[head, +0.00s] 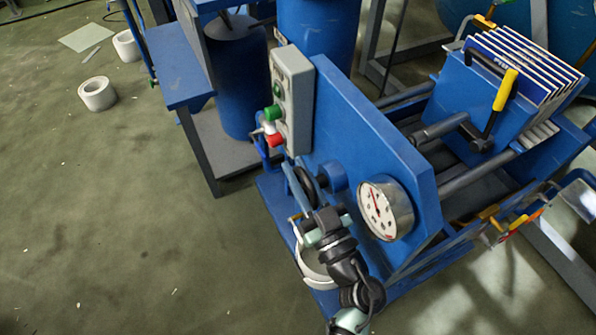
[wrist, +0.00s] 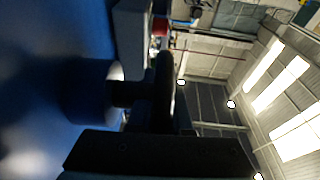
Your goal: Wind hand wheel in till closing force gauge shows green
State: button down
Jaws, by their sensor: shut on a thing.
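The hand wheel (head: 306,184) is a dark ring on the front of the blue press plate, partly hidden by my arm. My gripper (head: 304,208) is at the wheel and shut on its rim. In the wrist view the dark wheel rim (wrist: 165,85) lies between the two fingers of my gripper (wrist: 150,90), beside a blue boss (wrist: 88,92). The closing force gauge (head: 379,211) is a round white dial right of the wheel. Its thin needle points up and slightly left; the colour zone it is in is too small to tell.
A grey control box (head: 292,98) with green and red buttons stands above the wheel. A white bucket (head: 312,265) is below, partly behind my arm. A plate stack (head: 525,62) with a yellow-handled lever is at the right. Open floor (head: 120,220) lies to the left.

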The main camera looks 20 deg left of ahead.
jog(key=c, duration=0.8)
grip_release()
jog(key=shift+c, duration=0.2)
jog(key=shift+d, duration=0.1)
jog(key=p+v, duration=0.2)
jog(key=v, duration=1.1)
